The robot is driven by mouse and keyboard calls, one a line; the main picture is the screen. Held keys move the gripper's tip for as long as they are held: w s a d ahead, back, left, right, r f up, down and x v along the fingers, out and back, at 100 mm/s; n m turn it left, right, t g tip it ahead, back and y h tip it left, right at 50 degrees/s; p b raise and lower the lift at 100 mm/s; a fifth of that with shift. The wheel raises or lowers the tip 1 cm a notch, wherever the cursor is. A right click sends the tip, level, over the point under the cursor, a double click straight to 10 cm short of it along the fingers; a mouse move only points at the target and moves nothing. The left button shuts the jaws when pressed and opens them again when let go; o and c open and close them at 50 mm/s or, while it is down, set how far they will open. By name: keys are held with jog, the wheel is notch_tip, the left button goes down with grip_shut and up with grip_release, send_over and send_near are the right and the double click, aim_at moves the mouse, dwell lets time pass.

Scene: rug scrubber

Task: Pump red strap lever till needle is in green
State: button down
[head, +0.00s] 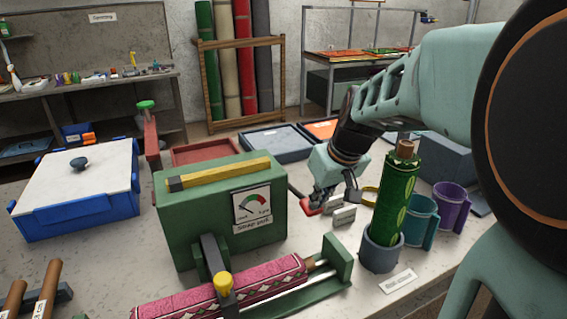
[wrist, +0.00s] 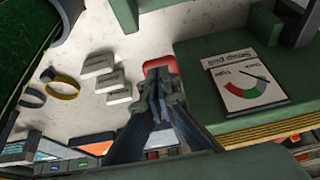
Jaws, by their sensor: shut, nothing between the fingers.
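The green machine (head: 205,215) stands on the table with a yellow-topped bar. Its gauge (head: 252,208) also shows upside down in the wrist view (wrist: 247,82). The needle points toward the slack side, outside the green and red bands. A red piece (head: 312,207) is beside the machine's right side, and in the wrist view (wrist: 159,63) it lies just beyond my fingertips. I cannot tell whether it is the strap lever's grip or whether my fingers touch it. My gripper (head: 322,199) is shut and empty; it also shows in the wrist view (wrist: 158,80).
A red upright bar with a green knob (head: 146,104) stands behind the machine's left. A yellow-knobbed lever (head: 223,284) and a patterned rug roll (head: 235,291) are in front. A green roll in a grey cup (head: 380,254), mugs and small grey blocks (head: 344,216) crowd the right.

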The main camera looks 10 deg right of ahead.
notch_tip(320, 180, down, 6)
jog(key=s+b, duration=0.1)
jog(key=b, duration=0.4)
jog(key=shift+d+f, duration=0.2)
jog(key=shift+s, duration=0.1)
